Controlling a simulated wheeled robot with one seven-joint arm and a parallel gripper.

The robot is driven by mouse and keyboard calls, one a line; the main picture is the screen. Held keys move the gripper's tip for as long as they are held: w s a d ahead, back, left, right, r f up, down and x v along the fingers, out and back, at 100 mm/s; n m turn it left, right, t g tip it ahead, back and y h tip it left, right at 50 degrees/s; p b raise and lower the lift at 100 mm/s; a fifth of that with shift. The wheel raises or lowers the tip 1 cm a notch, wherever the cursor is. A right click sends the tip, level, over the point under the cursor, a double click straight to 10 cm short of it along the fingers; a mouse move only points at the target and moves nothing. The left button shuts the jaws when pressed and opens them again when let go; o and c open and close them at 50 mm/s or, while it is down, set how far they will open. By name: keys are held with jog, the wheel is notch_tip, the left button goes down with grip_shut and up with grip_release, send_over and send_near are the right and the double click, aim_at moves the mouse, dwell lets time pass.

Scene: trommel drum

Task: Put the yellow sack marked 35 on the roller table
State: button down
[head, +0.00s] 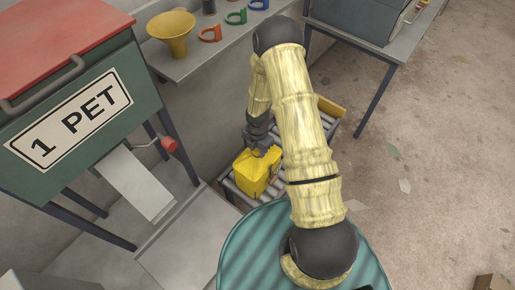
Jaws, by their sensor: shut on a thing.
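The yellow sack (256,173) is in the middle of the head view, below my gripper (260,148). My gripper is shut on the top of the sack, its fingertips partly hidden by the sack and my arm. The roller table (227,184) shows grey rollers under and beside the sack, with a yellow end board (331,107) at its far side. The sack is over or on the rollers; I cannot tell whether it touches them. The number on the sack is not readable. My arm hides much of the roller table.
A green cabinet marked 1 PET (78,118) with a red-knobbed crank (168,144) stands at left. A shelf (205,57) holds a yellow funnel (172,32). A grey table (398,48) stands at top right. Open floor (440,160) lies at right.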

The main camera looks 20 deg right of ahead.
jog(key=shift+f, duration=0.15)
jog(key=c, duration=1)
grip_release()
notch_tip(320, 180, up, 12)
jog(key=shift+r+b, duration=0.15)
jog(key=shift+b, duration=1)
